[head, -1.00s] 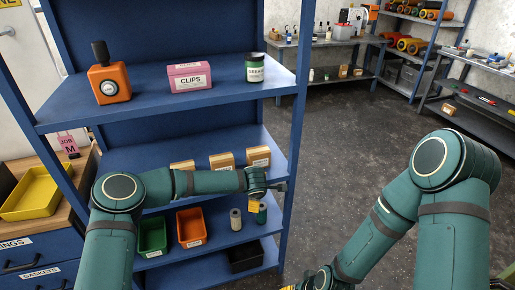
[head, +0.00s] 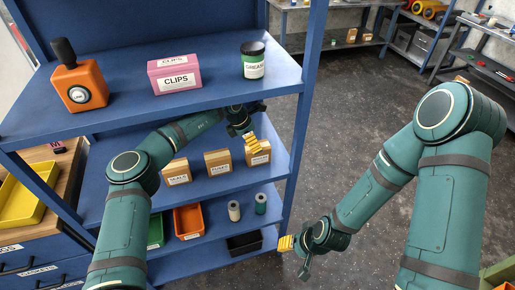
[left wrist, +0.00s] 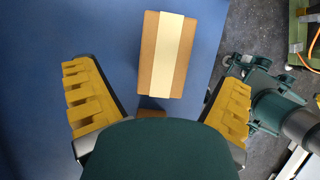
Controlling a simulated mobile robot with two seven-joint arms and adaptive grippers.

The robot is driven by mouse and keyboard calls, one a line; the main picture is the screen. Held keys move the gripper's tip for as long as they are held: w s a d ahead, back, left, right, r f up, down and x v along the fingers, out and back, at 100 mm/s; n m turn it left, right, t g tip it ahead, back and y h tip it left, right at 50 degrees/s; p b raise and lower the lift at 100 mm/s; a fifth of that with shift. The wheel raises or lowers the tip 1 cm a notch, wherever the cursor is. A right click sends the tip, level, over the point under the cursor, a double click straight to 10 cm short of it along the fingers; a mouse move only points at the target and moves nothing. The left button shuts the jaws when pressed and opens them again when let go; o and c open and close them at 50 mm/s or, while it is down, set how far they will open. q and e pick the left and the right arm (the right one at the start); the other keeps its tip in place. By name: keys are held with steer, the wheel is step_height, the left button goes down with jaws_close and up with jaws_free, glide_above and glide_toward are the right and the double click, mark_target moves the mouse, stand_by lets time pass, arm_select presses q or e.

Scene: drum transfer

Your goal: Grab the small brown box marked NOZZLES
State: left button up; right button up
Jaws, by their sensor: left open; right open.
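Three small brown boxes stand in a row on the blue unit's middle shelf: a left one (head: 177,172), a middle one (head: 218,162) and a right one (head: 258,153). Their white labels are too small to read surely, so I cannot tell which says NOZZLES. My left gripper (head: 252,144) is open, just above the right box. In the left wrist view a brown box with a pale tape strip (left wrist: 168,55) lies ahead of the open yellow fingers (left wrist: 160,98), not between them. My right gripper (head: 286,243) is open and empty, in front of the shelf unit's right side.
The upper shelf (head: 125,112) holds an orange device (head: 79,90), a pink CLIPS box (head: 174,76) and a GREASE jar (head: 253,61), above my left forearm. The lower shelf has an orange bin (head: 188,221), a green bin (head: 155,232) and two small cylinders. Floor right is open.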

mark_target(263, 157)
arm_select(q)
steer(key=shift+s+d+f, duration=0.3)
steer(key=shift+d+f, duration=0.1)
steer(key=shift+f, duration=0.25)
steer(key=x, duration=0.5)
steer(key=shift+w, duration=0.1)
steer(key=c, duration=1.4)
